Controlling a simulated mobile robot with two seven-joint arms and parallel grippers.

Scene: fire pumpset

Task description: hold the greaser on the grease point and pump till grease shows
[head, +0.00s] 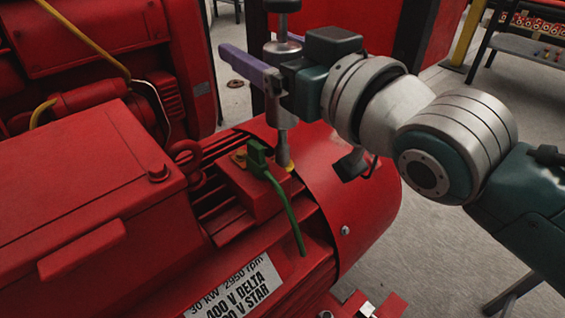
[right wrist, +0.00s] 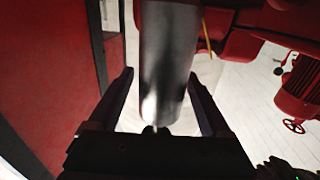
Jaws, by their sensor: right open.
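The greaser (head: 282,52) is a grey metal cylinder with a dark knob on top and a thin nozzle below. It stands about upright on the red motor. Its lower end appears to meet a yellow fitting, likely the grease point (head: 289,167); I cannot tell if grease shows there. My right gripper (head: 242,60), with purple fingers, is level with the greaser's body. In the right wrist view the greaser's barrel (right wrist: 167,60) stands between the dark spread fingers, with gaps visible on both sides. My left gripper is not in view.
The red motor (head: 362,205) fills the front, with a rating plate (head: 240,292). A green cable with its plug (head: 258,155) lies close beside the grease point. A red box (head: 85,200) is at left. Grey floor (head: 440,235) is open at right; a shelf (head: 525,45) stands behind.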

